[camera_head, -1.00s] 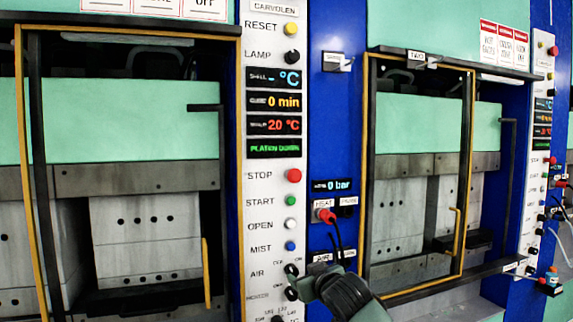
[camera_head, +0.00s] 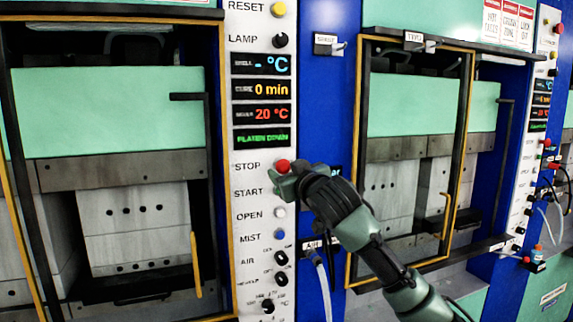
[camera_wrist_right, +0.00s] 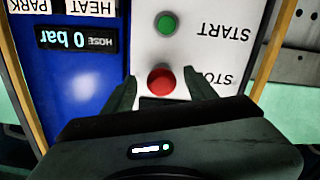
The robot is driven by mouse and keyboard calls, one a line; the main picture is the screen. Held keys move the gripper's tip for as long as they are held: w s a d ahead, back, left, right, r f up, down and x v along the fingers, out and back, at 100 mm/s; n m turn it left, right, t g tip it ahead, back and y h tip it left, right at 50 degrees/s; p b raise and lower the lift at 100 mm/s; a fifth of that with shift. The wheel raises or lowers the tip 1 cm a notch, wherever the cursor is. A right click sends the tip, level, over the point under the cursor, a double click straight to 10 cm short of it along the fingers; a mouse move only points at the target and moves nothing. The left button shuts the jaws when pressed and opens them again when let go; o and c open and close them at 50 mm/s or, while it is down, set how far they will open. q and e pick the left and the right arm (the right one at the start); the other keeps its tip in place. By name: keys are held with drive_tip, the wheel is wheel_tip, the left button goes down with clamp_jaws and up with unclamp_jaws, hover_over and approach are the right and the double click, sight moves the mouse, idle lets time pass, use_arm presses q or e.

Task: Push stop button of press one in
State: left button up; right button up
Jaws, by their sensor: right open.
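The red stop button (camera_head: 282,166) sits on the white control panel (camera_head: 246,205) beside the word STOP. Its lower edge is partly covered by my right gripper (camera_head: 284,182) in the head view. In the right wrist view the red button (camera_wrist_right: 161,80) lies between the two fingertips of my open right gripper (camera_wrist_right: 163,92), with the panel upside down. The green start button (camera_wrist_right: 166,24) shows above it there; in the head view the gripper hides it. I cannot tell whether the gripper touches the panel. My left gripper is not in view.
A yellow reset button (camera_head: 278,9) and black lamp knob (camera_head: 280,40) are higher on the panel. A white open button (camera_head: 279,212) and blue mist button (camera_head: 279,234) are below. A second press (camera_head: 400,150) with a yellow-edged door frame stands to the right.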

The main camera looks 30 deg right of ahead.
drive_tip(key=shift+w, duration=0.15)
clamp_jaws()
idle(1.4)
